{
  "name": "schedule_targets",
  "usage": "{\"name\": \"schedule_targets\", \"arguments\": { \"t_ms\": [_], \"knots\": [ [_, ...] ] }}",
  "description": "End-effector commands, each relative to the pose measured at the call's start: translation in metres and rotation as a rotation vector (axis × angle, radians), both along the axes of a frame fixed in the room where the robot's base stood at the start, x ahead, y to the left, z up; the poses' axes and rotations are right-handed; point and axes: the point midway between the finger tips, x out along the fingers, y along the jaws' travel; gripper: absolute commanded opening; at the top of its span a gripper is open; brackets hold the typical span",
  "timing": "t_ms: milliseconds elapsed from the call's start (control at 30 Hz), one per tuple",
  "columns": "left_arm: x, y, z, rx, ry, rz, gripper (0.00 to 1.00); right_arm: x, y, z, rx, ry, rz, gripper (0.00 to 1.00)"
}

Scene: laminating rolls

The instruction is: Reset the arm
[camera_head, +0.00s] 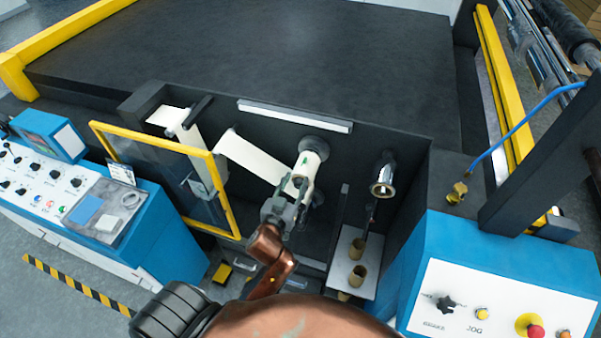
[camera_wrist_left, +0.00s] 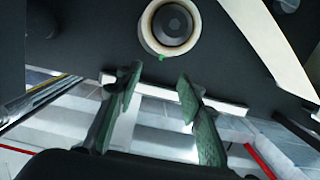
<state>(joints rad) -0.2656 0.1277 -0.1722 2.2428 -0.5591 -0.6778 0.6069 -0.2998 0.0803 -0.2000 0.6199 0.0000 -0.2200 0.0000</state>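My left gripper (camera_head: 285,207) is in front of the laminating machine, just below a white film roll (camera_head: 309,166) on its spindle. In the left wrist view the gripper (camera_wrist_left: 159,80) has its two green-padded fingers spread, with nothing between them. The roll's round end (camera_wrist_left: 153,38) with its dark core is beyond the fingertips there, apart from them. A white film web (camera_head: 250,156) runs from the roll to the left. My right gripper is not in view.
A yellow-framed clear door (camera_head: 233,208) stands open left of my gripper. Blue control consoles (camera_head: 480,245) flank the bay.

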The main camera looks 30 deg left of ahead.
Motion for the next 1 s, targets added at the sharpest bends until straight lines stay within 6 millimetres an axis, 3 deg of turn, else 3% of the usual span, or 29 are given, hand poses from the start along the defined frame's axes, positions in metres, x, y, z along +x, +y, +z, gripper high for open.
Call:
{"name": "schedule_targets", "arguments": {
  "t_ms": [300, 367, 467, 600, 700, 800, 1000],
  "knots": [
    [-0.006, -0.001, 0.0, 0.0, 0.004, 0.002, 0.35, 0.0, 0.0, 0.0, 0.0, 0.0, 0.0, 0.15],
    [-0.01, 0.002, -0.007, -0.001, 0.028, 0.008, 0.35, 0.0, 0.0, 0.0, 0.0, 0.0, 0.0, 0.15],
    [-0.027, 0.013, -0.033, -0.007, 0.126, 0.033, 0.35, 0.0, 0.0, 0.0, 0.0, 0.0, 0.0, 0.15],
    [-0.08, 0.029, -0.098, -0.019, 0.394, 0.055, 0.35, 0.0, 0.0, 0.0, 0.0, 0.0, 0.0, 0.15],
    [-0.12, 0.029, -0.137, -0.026, 0.573, 0.034, 0.35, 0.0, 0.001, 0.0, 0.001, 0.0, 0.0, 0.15],
    [-0.155, 0.025, -0.163, -0.032, 0.712, 0.0, 0.35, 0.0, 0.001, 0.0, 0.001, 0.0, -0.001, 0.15],
    [-0.214, 0.013, -0.195, -0.043, 0.924, -0.081, 0.35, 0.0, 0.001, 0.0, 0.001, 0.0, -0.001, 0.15]
  ]
}}
